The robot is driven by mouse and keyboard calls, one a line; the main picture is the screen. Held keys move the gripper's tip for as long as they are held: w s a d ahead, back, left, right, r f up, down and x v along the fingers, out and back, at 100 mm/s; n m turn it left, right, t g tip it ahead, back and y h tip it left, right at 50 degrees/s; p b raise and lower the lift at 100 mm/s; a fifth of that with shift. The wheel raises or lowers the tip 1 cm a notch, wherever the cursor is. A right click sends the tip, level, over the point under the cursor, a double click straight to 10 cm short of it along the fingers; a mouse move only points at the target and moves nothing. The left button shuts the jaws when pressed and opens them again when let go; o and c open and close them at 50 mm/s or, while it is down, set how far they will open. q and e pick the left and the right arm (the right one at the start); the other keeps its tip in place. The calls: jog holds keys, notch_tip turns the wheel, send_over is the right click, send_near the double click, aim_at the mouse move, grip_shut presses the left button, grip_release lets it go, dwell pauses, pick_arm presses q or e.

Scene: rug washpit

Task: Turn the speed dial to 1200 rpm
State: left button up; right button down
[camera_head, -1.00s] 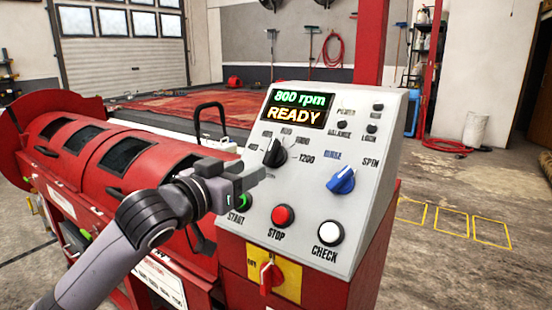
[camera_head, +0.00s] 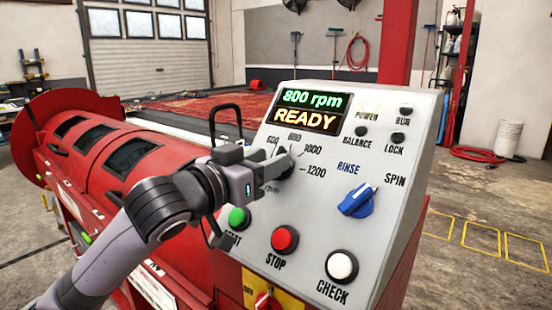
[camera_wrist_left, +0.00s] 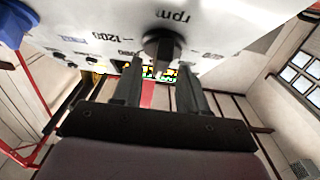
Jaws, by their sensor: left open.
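The black speed dial (camera_head: 284,166) is on the sloping white control panel (camera_head: 330,205), ringed by marks from 600 to 1200. The display (camera_head: 308,109) above it reads 800 rpm and READY. My left gripper (camera_head: 278,166) is in front of the dial and partly hides it. In the left wrist view the dial (camera_wrist_left: 163,46) is just beyond the two open fingers (camera_wrist_left: 157,85), roughly between their tips. I cannot tell whether the fingers touch it. My right gripper is not in view.
A blue rinse/spin knob (camera_head: 356,201) is right of the dial. Green start (camera_head: 238,217), red stop (camera_head: 284,239) and white check (camera_head: 341,266) buttons are below. A red drum machine (camera_head: 120,160) with a black handle stands at left.

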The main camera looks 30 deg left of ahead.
pick_arm(q)
jog(key=shift+w, duration=0.2)
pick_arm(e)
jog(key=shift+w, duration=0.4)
pick_arm(q)
grip_shut()
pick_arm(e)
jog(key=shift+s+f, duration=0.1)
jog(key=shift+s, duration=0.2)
